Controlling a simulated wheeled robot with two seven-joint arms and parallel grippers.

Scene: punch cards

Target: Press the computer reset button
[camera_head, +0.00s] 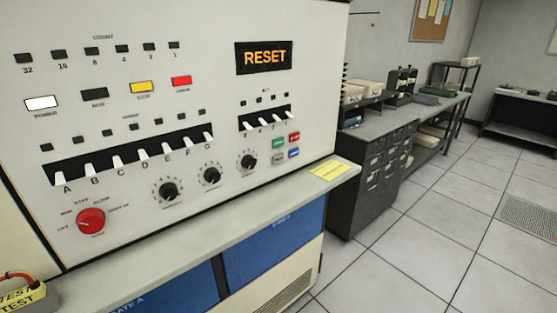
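The computer (215,100) is a large off-white console panel filling the left half of the head view. A dark display (264,57) near its upper right reads RESET in orange letters. Below it is a cluster of small buttons: a green button (278,143), a red button (294,137), a grey button (278,158) and a blue button (293,153). Their labels are too small to read, so I cannot tell which is the reset button. Neither of my grippers is in view.
The panel also has a red knob (90,221), black dials (212,175) and white toggle switches. A ledge (215,238) with a yellow note (329,171) juts out below. A yellow TEST item (22,295) sits at lower left. Tiled floor (430,240) is clear at right.

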